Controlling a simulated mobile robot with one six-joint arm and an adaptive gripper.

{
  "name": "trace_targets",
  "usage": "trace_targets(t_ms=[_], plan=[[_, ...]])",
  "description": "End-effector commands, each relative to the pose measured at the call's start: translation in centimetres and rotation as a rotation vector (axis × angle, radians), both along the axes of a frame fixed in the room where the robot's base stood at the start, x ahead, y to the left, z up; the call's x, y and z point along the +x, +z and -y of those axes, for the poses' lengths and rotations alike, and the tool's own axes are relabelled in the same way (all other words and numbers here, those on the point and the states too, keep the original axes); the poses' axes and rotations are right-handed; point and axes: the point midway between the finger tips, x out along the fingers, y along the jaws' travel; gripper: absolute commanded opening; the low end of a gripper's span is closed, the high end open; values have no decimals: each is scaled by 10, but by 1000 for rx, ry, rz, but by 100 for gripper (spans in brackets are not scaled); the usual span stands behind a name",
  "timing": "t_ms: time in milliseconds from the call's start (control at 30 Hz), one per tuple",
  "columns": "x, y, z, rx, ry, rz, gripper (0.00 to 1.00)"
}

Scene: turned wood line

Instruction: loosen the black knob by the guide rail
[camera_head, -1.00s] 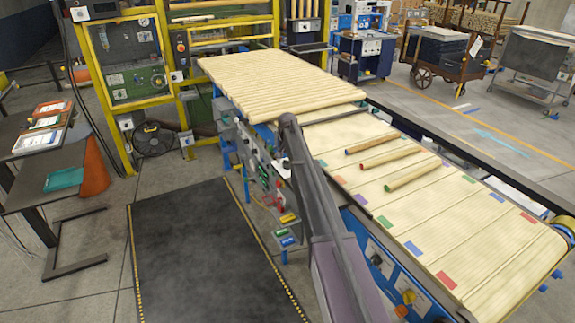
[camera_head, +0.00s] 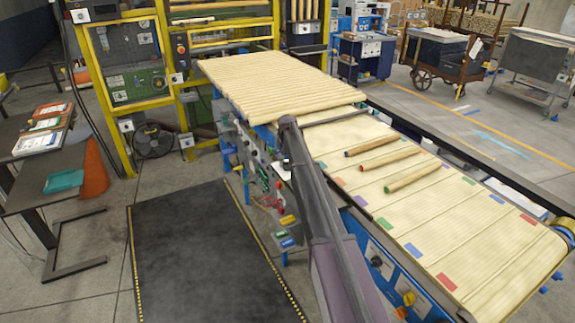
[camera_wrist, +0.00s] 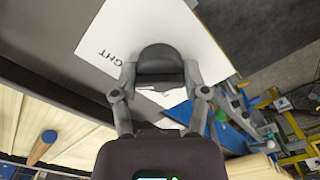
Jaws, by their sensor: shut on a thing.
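The black knob (camera_wrist: 160,60) shows in the wrist view, in front of a white plate (camera_wrist: 190,30) with dark letters, of which "GHT" can be read upside down. My gripper (camera_wrist: 160,82) is shut on the knob, with a finger at either side of it. A dark grey rail or beam (camera_wrist: 55,75) runs beside the plate; I cannot tell for sure that it is the guide rail. In the head view my arm hides the knob and the gripper.
A belt (camera_head: 470,235) carries several wooden rods; three loose ones (camera_head: 392,158) lie apart near its middle. One rod (camera_wrist: 42,148) shows in the wrist view. A dark floor mat (camera_head: 200,260) lies clear left of the line. A yellow-framed machine (camera_head: 130,80) stands behind.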

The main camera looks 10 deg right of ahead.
Motion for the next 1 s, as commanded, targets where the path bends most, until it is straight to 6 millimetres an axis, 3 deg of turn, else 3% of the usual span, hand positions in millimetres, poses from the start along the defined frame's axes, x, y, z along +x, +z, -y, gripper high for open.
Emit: trace_targets(t_ms=[367,1000], plan=[[0,0,0,1,244,0,11],[0,0,-1,1,848,-1,11]])
